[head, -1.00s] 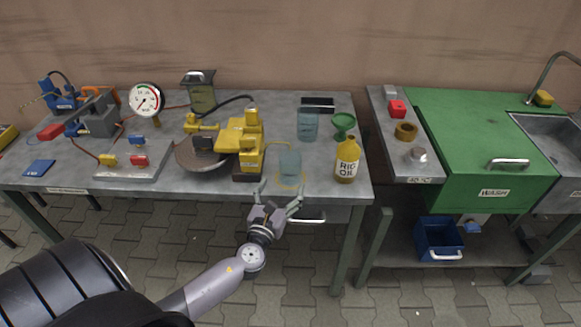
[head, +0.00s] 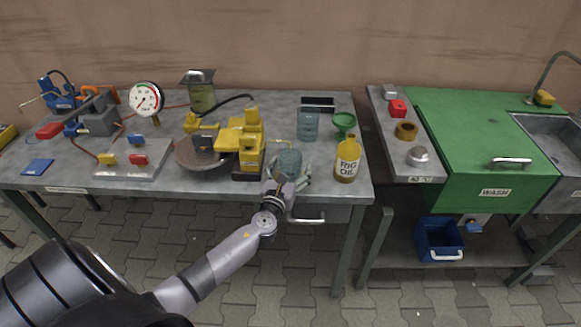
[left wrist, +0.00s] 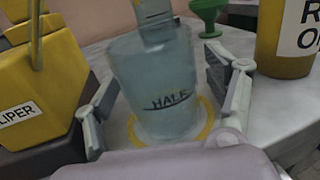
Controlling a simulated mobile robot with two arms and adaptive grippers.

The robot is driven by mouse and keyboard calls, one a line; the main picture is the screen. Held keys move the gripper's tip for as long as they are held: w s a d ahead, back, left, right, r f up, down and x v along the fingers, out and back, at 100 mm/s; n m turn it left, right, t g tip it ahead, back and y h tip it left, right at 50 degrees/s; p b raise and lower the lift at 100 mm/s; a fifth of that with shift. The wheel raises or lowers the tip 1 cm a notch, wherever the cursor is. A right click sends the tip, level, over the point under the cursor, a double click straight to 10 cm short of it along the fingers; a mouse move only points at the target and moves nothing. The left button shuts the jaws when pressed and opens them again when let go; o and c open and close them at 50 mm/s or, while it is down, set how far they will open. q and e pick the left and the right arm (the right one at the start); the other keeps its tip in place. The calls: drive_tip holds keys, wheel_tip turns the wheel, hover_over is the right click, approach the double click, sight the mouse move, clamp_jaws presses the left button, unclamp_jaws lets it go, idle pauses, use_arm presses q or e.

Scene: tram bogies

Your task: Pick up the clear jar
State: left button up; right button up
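A clear bluish jar (head: 289,161) stands upright near the front edge of the grey workbench (head: 335,192). In the left wrist view the jar (left wrist: 160,85) bears the word HALF and stands on a yellow ring (left wrist: 206,118). My left gripper (head: 287,178) is open at the jar's near side. In the left wrist view its fingers (left wrist: 165,100) reach along both sides of the jar, and a gap shows at least on the right. A second clear container (head: 308,125) stands behind. My right gripper is not in view.
A yellow RIG OIL bottle (head: 347,160) stands close on the right, with a green funnel (head: 344,122) behind it. A yellow caliper unit (head: 241,138) stands close on the left. A drawer handle (head: 308,219) sticks out below the bench edge.

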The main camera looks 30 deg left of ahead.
use_arm(q)
drive_tip(key=c, duration=1.2)
